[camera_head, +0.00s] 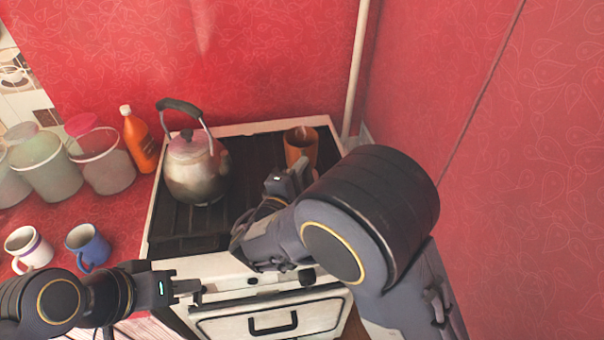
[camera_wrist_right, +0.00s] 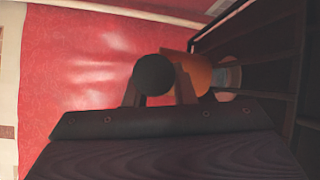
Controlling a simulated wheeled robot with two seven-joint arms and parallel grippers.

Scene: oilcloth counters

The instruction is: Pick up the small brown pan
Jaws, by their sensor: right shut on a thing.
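The small brown pan (camera_head: 300,146) is at the back right of the dark stove top and looks tilted. My right gripper (camera_head: 288,180) is beside it, partly hidden by my own arm. In the right wrist view, my right gripper's fingers (camera_wrist_right: 158,88) are shut on the pan's dark round-ended handle (camera_wrist_right: 153,74). The orange-brown pan body (camera_wrist_right: 200,76) shows just beyond the fingers. Whether the pan touches the stove is unclear. My left gripper (camera_head: 190,289) is low in front of the stove, away from the pan; its finger gap is unclear.
A metal kettle (camera_head: 194,170) stands on the left of the stove (camera_head: 215,267). An orange bottle (camera_head: 138,140), several clear jars, a white mug (camera_head: 27,248) and a blue mug (camera_head: 88,246) stand on the left counter. Red walls close off the back and right.

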